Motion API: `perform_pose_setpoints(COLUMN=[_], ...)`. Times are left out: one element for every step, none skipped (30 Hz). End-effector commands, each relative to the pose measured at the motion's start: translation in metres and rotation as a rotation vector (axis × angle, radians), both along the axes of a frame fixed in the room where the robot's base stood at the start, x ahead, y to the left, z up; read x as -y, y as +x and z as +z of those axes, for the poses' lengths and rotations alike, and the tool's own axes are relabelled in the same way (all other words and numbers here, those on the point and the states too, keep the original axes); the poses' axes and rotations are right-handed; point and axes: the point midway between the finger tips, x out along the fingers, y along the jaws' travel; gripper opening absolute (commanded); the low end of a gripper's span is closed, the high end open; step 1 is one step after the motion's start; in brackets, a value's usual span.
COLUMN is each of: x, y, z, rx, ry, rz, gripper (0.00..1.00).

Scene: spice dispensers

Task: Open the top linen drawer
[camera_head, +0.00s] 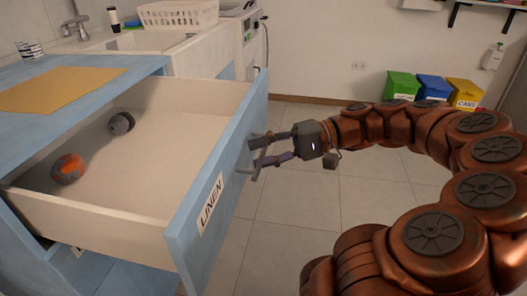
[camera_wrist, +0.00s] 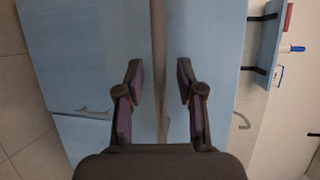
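The linen drawer (camera_head: 218,190), with a blue front and a "LINEN" label (camera_head: 210,200), is pulled far out of the blue cabinet in the head view. Its grey handle (camera_head: 250,170) is on the outer face of the front. My gripper (camera_head: 262,151) is at this handle, with its fingers reaching toward the front. In the wrist view the fingers (camera_wrist: 160,80) are apart. A grey-brown strip (camera_wrist: 159,50) runs between them without touching either; I cannot tell whether it is the handle or an edge. Contact with the handle is unclear in the head view.
Inside the drawer lie an orange-and-grey round item (camera_head: 68,169) and a dark grey one (camera_head: 121,123). A yellow mat (camera_head: 60,88) lies on the blue worktop. A sink and white basket (camera_head: 178,14) are behind. Coloured bins (camera_head: 433,88) stand at the far wall. Tiled floor is clear.

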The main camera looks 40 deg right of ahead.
Motion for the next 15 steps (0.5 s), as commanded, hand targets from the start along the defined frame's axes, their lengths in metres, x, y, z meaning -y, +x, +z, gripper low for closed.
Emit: perform_pose_setpoints(x=[0.0,0.001,0.002,0.002,0.004,0.005,0.007,0.009,0.011,0.014,0.017,0.021,0.025,0.028,0.033], y=[0.0,0.0,0.0,-0.001,-0.001,-0.002,-0.003,-0.004,-0.005,-0.006,-0.007,-0.009,-0.011,-0.012,-0.014], z=[0.0,0.0,0.0,0.0,0.001,0.001,0.001,0.002,0.002,0.003,0.003,0.004,0.004,0.005,0.006], rx=[0.0,0.0,0.0,0.0,0.0,0.0,0.0,0.0,0.0,-0.001,-0.001,-0.002,-0.002,-0.001,-0.001], ry=[0.0,0.0,0.0,0.0,0.0,0.0,0.0,0.0,0.001,0.001,0.001,0.001,0.0,-0.001,-0.001], rz=[0.0,0.0,-0.001,-0.001,-0.001,-0.001,-0.001,0.0,0.001,0.001,0.001,-0.001,-0.002,-0.004,-0.003], gripper=[0.37,0.37,0.37,0.37,0.37,0.37,0.37,0.37,0.37,0.37,0.37,0.37,0.37,0.37,0.37])
